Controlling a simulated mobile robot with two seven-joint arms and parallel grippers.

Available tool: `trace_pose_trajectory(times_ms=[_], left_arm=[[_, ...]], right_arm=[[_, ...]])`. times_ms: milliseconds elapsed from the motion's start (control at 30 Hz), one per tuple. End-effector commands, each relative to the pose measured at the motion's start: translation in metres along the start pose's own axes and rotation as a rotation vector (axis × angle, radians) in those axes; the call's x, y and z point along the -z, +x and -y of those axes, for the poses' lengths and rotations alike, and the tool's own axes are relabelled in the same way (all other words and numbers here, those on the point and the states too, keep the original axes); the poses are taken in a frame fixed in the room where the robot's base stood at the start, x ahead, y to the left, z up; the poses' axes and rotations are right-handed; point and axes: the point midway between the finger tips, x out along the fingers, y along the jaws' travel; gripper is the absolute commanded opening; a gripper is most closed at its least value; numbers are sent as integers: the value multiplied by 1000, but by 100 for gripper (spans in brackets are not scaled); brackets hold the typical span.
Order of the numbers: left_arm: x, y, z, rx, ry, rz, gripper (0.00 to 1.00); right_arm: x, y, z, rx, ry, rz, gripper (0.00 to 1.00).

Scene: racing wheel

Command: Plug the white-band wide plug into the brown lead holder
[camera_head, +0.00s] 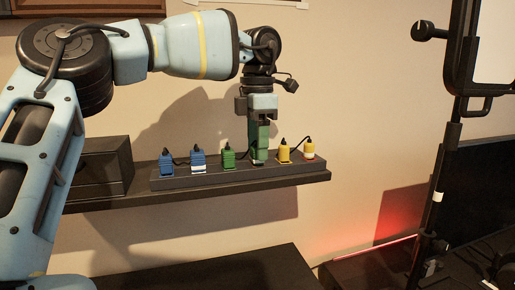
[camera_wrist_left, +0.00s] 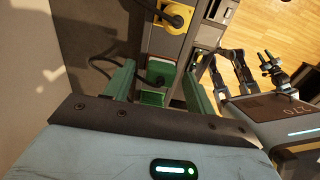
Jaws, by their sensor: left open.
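A row of plugs stands on a dark strip (camera_head: 230,175) on the wall shelf. From the left come a blue plug (camera_head: 166,164), a blue plug with a white band (camera_head: 198,161), a green plug (camera_head: 228,158), a green plug under my left gripper, a yellow plug (camera_head: 284,151) and a yellow-and-red plug with a white band (camera_head: 309,150). My left gripper (camera_head: 260,150) points down, open, its green fingers on either side of the second green plug (camera_wrist_left: 158,78). I cannot tell whether they touch it. I cannot make out which thing is the brown lead holder. My right gripper is out of view.
Dark leads run from the plugs. In the left wrist view the yellow plug (camera_wrist_left: 174,17) stands close beyond the green one. A dark box (camera_head: 100,168) sits at the shelf's left end. A black stand (camera_head: 445,150) rises at the right.

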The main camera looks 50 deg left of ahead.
Motion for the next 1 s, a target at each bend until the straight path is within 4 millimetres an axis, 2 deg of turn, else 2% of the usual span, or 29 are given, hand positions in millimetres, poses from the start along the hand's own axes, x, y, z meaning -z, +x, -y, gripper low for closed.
trace_pose_trajectory(times_ms=[200,400,567,1000], left_arm=[[0,-37,0,-2,-2,3,56],[0,-59,0,0,0,3,56],[0,-65,0,2,1,2,56],[0,-65,0,1,0,1,56]], right_arm=[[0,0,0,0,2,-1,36],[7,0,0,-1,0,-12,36],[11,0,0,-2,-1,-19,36],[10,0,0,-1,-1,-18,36]])
